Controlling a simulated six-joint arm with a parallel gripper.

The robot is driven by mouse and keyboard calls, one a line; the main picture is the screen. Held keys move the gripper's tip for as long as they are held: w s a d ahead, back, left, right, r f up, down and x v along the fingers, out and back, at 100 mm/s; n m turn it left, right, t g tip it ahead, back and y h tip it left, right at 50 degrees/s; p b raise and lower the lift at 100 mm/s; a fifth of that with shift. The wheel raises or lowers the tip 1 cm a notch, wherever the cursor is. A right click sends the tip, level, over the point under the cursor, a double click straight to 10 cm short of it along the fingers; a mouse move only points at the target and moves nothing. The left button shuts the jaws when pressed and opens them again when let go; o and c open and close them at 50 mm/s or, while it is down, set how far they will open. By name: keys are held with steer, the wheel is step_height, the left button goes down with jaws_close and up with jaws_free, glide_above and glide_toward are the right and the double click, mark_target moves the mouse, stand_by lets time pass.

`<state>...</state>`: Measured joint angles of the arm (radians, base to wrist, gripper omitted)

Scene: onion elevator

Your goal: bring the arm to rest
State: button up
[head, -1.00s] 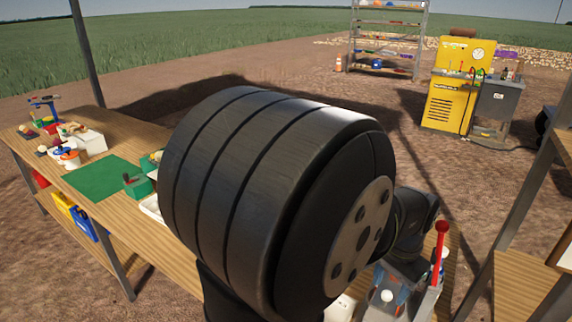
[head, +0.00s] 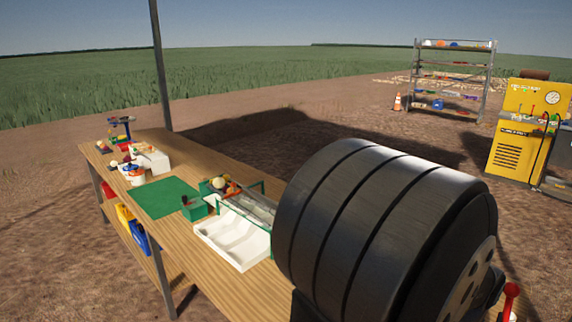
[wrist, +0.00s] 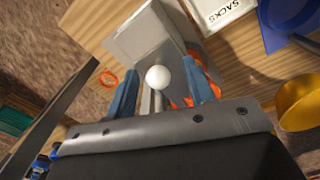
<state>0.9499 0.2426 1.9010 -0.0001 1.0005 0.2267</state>
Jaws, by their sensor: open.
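My gripper (wrist: 160,72) shows in the wrist view with its two blue fingers apart. A white ball knob (wrist: 157,77) on a thin metal stem stands between the fingers in the picture. I cannot tell whether either finger touches it. A grey box-like housing (wrist: 140,35) lies just beyond the fingertips. In the head view the gripper is out of sight, and a large dark shape at the lower right blocks much of that side.
The wooden bench (head: 185,285) carries a white tray (head: 235,240), a green mat (head: 165,197) and small goods. A red knob (head: 511,290) shows at the lower right. A SACKS label (wrist: 222,12), a yellow container (wrist: 299,102) and a blue container (wrist: 285,20) flank the gripper.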

step_height(320, 180, up, 6)
steer(key=shift+f, duration=0.25)
steer(key=f, duration=0.6)
steer(key=shift+s+a+f, duration=0.2)
steer(key=shift+a+f, duration=0.05)
steer(key=s+a, duration=0.1)
steer(key=s+a+r, duration=0.1)
steer(key=s+a, duration=0.1)
steer(key=shift+s+a+r, duration=0.15)
steer(key=shift+s, duration=0.05)
step_height(320, 180, up, 21)
steer(key=w+d+m, duration=0.1)
steer(key=w+m, duration=0.1)
steer(key=m, duration=0.8)
steer(key=shift+w+d+f+m, duration=0.2)
steer(key=shift+d+m, duration=0.05)
steer(key=shift+m, duration=0.05)
